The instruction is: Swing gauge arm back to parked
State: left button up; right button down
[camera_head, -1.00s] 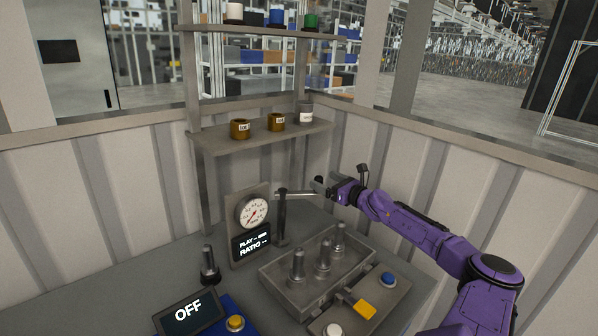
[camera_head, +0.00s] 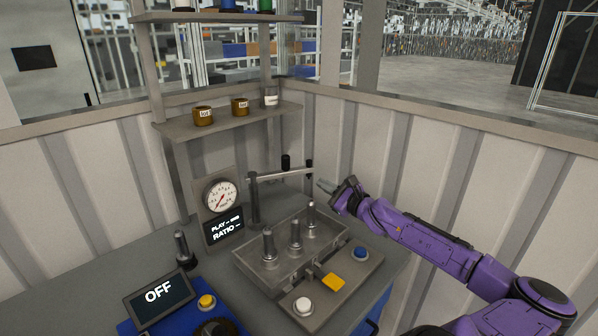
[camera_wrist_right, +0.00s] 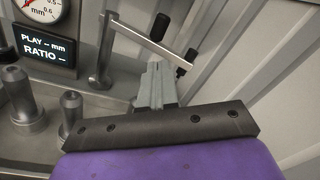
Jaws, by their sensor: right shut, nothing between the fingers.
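The gauge arm (camera_head: 282,175) is a pale bar reaching right from the top of a dark post (camera_head: 254,196) beside the dial gauge (camera_head: 220,195). Black knobs stand on and hang from its far end. The bar also shows in the right wrist view (camera_wrist_right: 148,40), running from the post down to the black end knob (camera_wrist_right: 188,58). My right gripper (camera_head: 324,186) is shut and empty, a little right of the arm's end and apart from it in the head view. Its closed fingers (camera_wrist_right: 156,78) show below the bar in the wrist view. My left gripper is not in view.
A grey open housing (camera_head: 290,257) with several upright pins stands in front of the post. A display (camera_head: 159,292) reads OFF. A ribbed wall (camera_head: 440,180) closes the right side.

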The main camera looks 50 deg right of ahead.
jog(key=s+a+n, duration=0.1)
jog(key=n, duration=1)
send_near(288, 163)
jog(key=shift+h, duration=0.4)
jog(key=x, duration=0.5)
jog(key=shift+w+a+f, duration=0.15)
jog(key=shift+w+a, duration=0.05)
jog(key=shift+w, duration=0.25)
jog(key=shift+w+d+f, duration=0.1)
jog(key=shift+w+d, duration=0.15)
jog(key=shift+w, duration=0.25)
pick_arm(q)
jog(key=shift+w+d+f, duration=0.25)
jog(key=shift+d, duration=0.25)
